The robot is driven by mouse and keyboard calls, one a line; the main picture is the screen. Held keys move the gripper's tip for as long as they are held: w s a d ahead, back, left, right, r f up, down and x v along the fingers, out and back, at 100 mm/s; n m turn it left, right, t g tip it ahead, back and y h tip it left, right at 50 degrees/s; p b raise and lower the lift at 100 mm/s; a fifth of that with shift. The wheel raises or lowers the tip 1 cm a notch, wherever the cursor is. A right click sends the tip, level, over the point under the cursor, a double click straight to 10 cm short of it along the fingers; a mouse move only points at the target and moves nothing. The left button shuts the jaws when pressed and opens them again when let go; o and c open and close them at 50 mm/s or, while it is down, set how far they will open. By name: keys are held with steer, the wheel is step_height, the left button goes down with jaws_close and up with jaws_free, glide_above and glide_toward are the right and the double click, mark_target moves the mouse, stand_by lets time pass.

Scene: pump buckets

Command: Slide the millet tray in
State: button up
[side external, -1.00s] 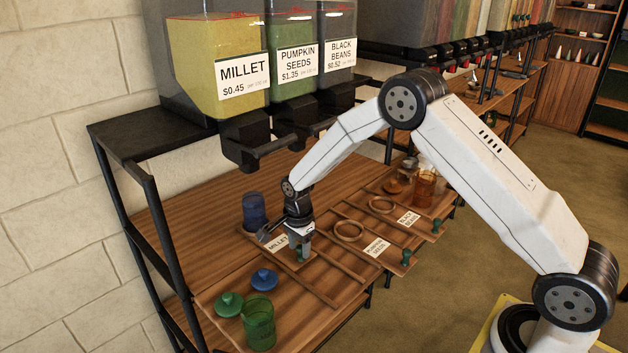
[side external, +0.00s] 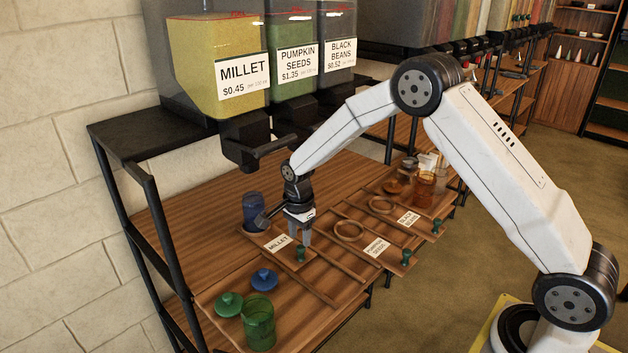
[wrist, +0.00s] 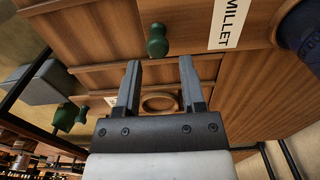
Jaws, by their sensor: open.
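The millet tray (side external: 262,240) is a wooden slide with a white MILLET label and a green knob (side external: 300,254) at its front end. A blue jar (side external: 254,212) stands at its back end, in front of the millet dispenser (side external: 245,140). My gripper (side external: 300,240) is open and empty, close to the knob on its inner side. In the wrist view the knob (wrist: 157,40) shows just beyond and apart from the open fingertips (wrist: 160,63); the MILLET label (wrist: 229,22) and part of the blue jar (wrist: 300,38) also show there.
The pumpkin seeds tray (side external: 375,247) with an empty ring and the black beans tray (side external: 408,218) lie to the right. An orange jar (side external: 424,188) stands behind them. A green jar (side external: 259,322), a green lid (side external: 229,304) and a blue lid (side external: 264,279) are at the front left.

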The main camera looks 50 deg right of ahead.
steer(key=shift+r, duration=1.5)
steer(key=shift+s+r+n, duration=0.5)
steer(key=shift+s+n, duration=0.2)
steer(key=s+r+n+t, duration=0.1)
steer(key=s+r+n, duration=0.1)
steer(key=s+n, duration=0.6)
steer(key=s+r+n+t, duration=0.1)
steer(key=s+r+n, duration=0.1)
steer(key=s+n, duration=0.6)
steer(key=s, duration=0.5)
steer(key=shift+s+a+r+n+t, duration=0.15)
steer(key=shift+a+r+n+t, duration=0.05)
steer(key=shift+a+n+t, duration=0.1)
